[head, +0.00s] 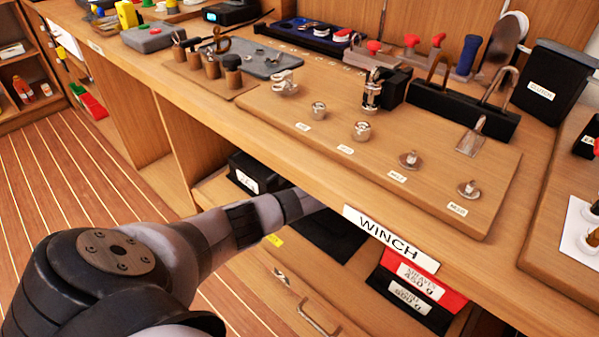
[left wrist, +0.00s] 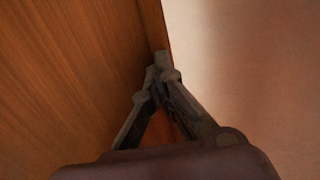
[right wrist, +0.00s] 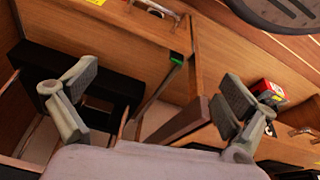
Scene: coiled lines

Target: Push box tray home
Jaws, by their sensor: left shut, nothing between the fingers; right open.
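Under the bench in the head view, a wooden pull-out front (head: 255,283) with a metal handle shows; I cannot tell for sure that it is the box tray. A black labelled box (head: 250,173) sits above it. My left arm reaches in under the bench edge, and its gripper is hidden there. In the left wrist view my left gripper (left wrist: 160,68) is shut and empty, its tips at the edge of a wooden panel (left wrist: 75,65); contact is unclear. In the right wrist view my right gripper (right wrist: 158,100) is open and empty above wooden compartments.
The bench top carries a WINCH label (head: 390,240) and a board (head: 440,205) with several metal fittings. Red and black labelled pouches (head: 415,287) sit below. Floor at left is clear.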

